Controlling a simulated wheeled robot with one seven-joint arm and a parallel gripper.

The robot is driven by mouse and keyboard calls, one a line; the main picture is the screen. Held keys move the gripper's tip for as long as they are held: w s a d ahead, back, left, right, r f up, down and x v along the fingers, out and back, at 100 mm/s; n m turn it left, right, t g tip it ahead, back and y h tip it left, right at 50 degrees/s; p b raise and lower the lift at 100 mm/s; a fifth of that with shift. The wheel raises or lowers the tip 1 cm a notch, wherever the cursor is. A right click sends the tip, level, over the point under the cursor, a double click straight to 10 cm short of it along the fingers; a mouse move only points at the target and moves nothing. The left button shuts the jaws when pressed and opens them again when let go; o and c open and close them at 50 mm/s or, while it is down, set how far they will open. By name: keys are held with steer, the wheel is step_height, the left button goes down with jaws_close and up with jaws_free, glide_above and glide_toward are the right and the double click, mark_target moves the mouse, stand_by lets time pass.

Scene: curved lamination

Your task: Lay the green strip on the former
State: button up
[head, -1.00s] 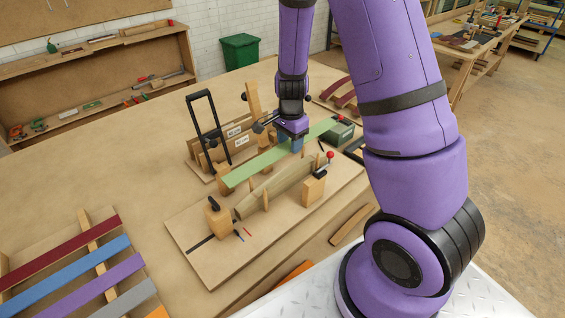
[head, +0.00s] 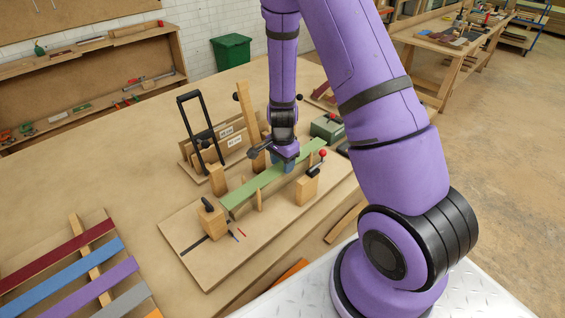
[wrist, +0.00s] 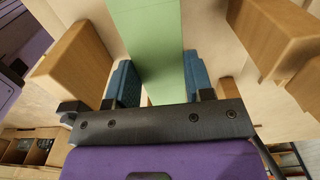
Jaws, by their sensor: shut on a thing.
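The green strip (head: 245,192) lies lengthwise over the former, which it almost wholly hides in the head view. I cannot tell whether the strip touches it or hangs just above. My gripper (head: 285,165) is shut on the strip near its middle, towards the far right half. In the wrist view the strip (wrist: 148,35) passes between the blue fingers of my gripper (wrist: 158,85). The strip looks straight and flat. A wooden post (head: 260,200) rises beside the strip's near side.
A black-handled rack (head: 205,130) stands behind. Coloured strips (head: 70,272) lie at the lower left.

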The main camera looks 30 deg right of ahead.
steer(key=shift+f, duration=0.45)
steer(key=o, duration=0.9)
step_height(320, 180, up, 13)
step_height(320, 180, up, 17)
steer(key=n+t+y, duration=0.1)
steer(key=n+t, duration=0.1)
steer(key=n, duration=0.5)
glide_above(282, 166)
steer(key=s+a, duration=0.4)
steer(key=s, duration=0.3)
steer(key=s+a+r+n+t, duration=0.1)
steer(key=s+r+n, duration=0.3)
steer(key=s, duration=0.4)
steer(key=s+a+r+n+t+h, duration=0.1)
steer(key=s+r+n+t, duration=0.1)
steer(key=s+r+n, duration=0.2)
steer(key=s+r, duration=0.3)
steer(key=s, duration=0.1)
steer(key=shift+s+a+n, duration=0.2)
steer(key=shift+s+n, duration=0.15)
steer(key=shift+n, duration=0.05)
steer(key=shift+r, duration=0.1)
